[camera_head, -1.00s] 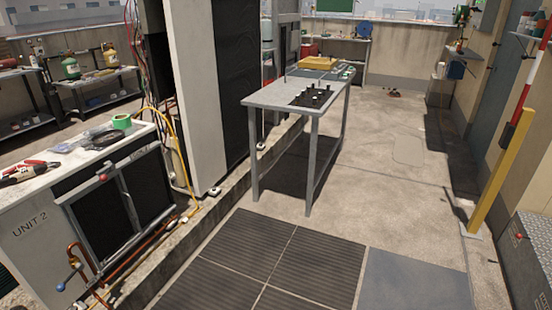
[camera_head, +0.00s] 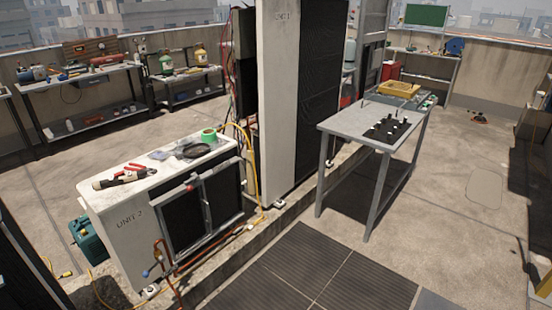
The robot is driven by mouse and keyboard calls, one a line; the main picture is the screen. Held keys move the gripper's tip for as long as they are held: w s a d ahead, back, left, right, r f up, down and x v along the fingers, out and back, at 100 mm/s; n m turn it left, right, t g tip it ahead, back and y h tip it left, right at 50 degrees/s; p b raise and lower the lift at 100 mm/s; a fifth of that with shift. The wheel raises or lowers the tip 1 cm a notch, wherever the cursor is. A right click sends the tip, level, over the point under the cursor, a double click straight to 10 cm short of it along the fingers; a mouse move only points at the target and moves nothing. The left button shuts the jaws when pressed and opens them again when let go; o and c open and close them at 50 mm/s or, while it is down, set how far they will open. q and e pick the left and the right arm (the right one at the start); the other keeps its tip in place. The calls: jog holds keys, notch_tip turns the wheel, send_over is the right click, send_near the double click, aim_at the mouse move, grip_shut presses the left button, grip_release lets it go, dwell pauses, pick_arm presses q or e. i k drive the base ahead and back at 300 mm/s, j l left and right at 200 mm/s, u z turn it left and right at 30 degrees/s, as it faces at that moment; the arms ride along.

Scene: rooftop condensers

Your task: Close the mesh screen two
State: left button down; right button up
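The condenser marked UNIT 2 (camera_head: 131,245) stands at the left-centre, with a pale top and dark mesh on its front. A grey-framed mesh screen (camera_head: 184,220) is on its front, with a red knob at its top bar. The frame's top bar and upright seem to stand out a little from the unit's face; I cannot tell how far it is swung open. Neither of my grippers is in view.
Red-handled pliers (camera_head: 132,168), green tape (camera_head: 208,135) and a dark coil (camera_head: 192,151) lie on the unit's top. A yellow hose runs along its right side. A grey table (camera_head: 350,123) stands to the right. Dark floor mats (camera_head: 330,270) lie in front.

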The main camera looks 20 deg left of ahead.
aim_at(178, 256)
jog(key=i+j+u, duration=0.35)
jog(key=i, duration=0.15)
jog(key=i+j+u, duration=0.2)
jog(key=i+u, duration=0.15)
jog(key=i, duration=0.15)
